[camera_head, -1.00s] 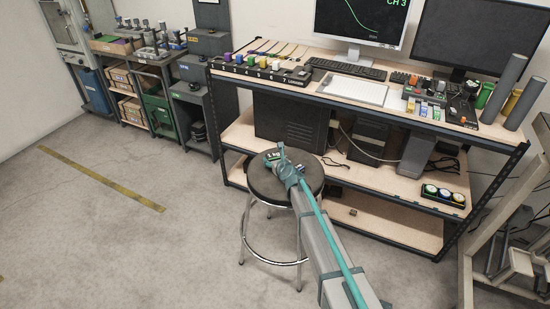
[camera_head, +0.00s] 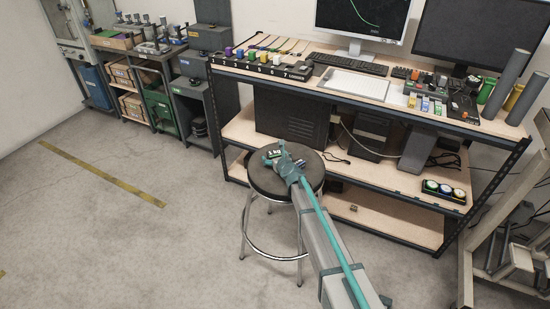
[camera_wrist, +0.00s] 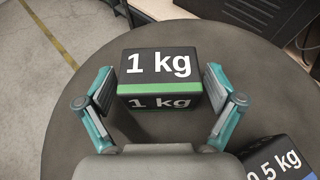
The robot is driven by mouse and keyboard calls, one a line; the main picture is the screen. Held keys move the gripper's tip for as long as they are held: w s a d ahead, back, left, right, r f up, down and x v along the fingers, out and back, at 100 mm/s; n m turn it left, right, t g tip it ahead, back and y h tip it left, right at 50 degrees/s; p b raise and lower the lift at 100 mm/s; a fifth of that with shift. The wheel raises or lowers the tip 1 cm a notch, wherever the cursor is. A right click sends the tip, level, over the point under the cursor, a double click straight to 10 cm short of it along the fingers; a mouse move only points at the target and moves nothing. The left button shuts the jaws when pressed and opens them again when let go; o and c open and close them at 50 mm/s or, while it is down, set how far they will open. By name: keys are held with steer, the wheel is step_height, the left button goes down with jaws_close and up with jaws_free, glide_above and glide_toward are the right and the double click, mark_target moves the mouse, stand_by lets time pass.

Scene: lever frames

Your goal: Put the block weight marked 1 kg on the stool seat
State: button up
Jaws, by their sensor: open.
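The block weight marked 1 kg (camera_wrist: 160,70), black with a green band, appears to rest upright on the round dark stool seat (camera_wrist: 65,140). It also shows in the head view (camera_head: 271,156), partly hidden by my gripper. My gripper (camera_wrist: 158,90) is open, with one finger on each side of the block. A gap shows at the left finger, and a narrower one at the right. In the head view my gripper (camera_head: 284,160) is over the stool seat (camera_head: 265,182).
A second block marked 0.5 kg (camera_wrist: 277,160), with a blue band, sits on the seat near my right finger. A shelved bench (camera_head: 285,85) with monitors stands behind the stool. Round weights in a black tray (camera_head: 443,193) lie on its middle shelf. The floor at left is clear.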

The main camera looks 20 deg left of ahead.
steer(key=shift+r, duration=0.15)
steer(key=v, duration=1.2)
